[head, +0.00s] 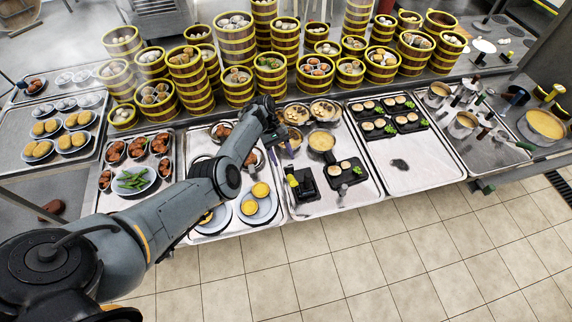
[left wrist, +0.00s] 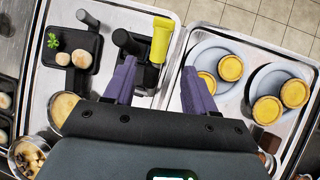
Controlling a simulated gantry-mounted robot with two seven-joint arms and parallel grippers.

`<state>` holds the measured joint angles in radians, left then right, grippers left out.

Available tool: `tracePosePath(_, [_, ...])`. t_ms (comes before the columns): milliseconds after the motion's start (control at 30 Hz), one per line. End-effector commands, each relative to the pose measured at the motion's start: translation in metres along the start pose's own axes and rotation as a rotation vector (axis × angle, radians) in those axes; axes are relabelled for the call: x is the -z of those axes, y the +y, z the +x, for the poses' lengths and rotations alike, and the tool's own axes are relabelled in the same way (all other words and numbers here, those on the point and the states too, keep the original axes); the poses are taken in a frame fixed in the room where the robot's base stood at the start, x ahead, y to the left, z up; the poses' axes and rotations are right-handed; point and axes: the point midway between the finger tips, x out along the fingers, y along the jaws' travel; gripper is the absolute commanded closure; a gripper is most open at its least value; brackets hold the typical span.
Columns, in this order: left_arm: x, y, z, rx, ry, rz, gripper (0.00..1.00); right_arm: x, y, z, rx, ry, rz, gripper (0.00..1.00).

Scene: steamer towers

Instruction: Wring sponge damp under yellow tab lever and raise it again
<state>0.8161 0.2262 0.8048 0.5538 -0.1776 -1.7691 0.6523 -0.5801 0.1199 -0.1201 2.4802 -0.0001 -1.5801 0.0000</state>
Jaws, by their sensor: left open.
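A black device with a yellow tab lever (head: 293,181) stands on the middle tray, and its black body (head: 308,186) is beside the tab. In the left wrist view the yellow tab (left wrist: 160,40) stands out, with the black body (left wrist: 130,45) left of it. My left gripper (head: 281,153) is open, with purple fingers. In the left wrist view its fingertips (left wrist: 158,68) are spread at either side of the tab's near end; I cannot tell whether they touch it. I cannot make out a sponge for sure. My right gripper is not in view.
Plates of yellow tarts (head: 260,203) are on the tray to the left. A black board with pale buns (head: 346,171) lies right of the device. Metal bowls (head: 321,141) stand behind it. Bamboo steamer towers (head: 238,87) line the back. The tray farther right has bare room (head: 425,172).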

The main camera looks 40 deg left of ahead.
Motion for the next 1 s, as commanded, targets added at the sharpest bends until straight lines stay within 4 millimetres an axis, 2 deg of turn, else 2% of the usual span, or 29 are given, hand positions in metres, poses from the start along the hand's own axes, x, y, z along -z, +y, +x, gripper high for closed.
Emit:
tracePosePath(100, [0.000, 0.000, -0.011, -0.001, 0.001, 0.000, 0.44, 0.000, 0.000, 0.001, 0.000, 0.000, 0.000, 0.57])
tracePosePath(233, [0.000, 0.000, -0.016, -0.001, 0.000, -0.001, 0.44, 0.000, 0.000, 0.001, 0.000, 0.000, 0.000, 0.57])
tracePosePath(733, [0.000, -0.003, -0.014, 0.004, -0.003, -0.004, 0.44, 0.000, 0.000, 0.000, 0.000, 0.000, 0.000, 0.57])
tracePosePath(867, [0.002, -0.023, 0.004, 0.034, -0.020, -0.026, 0.44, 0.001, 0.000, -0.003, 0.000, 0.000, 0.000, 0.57])
tracePosePath(967, [0.002, -0.055, 0.031, 0.084, -0.048, -0.059, 0.44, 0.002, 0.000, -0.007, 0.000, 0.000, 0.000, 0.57])
tracePosePath(1000, [0.001, -0.073, 0.045, 0.114, -0.061, -0.075, 0.44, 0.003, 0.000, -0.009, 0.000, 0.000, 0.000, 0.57])
